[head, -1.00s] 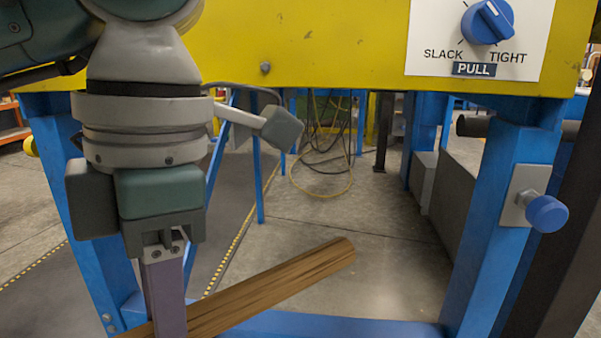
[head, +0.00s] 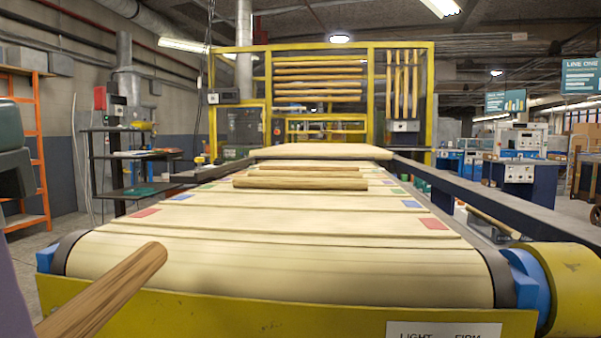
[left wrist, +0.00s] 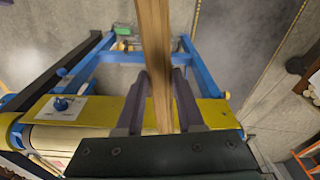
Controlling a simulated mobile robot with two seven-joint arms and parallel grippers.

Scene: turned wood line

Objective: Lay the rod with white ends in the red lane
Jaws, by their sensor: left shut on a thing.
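My left gripper (left wrist: 160,78) is shut on a brown wooden rod (left wrist: 154,35), which runs between its two purple fingers in the left wrist view. In the head view the rod (head: 105,290) rises from the lower left corner, in front of the belt's near left corner. Its visible end is plain brown; the other end is out of frame, and I see no white on it. The red lane's marks, a left red patch (head: 145,212) and a right red patch (head: 433,223), lie near the belt's near end. My right gripper is not in view.
The pale belt (head: 270,272) has low cross ridges, with blue and green patches farther back. A thick wooden rod (head: 300,183) and a thinner rod (head: 310,168) lie across it beyond the red patches. A yellow front beam (head: 250,315) and a yellow roller end (head: 570,285) border it.

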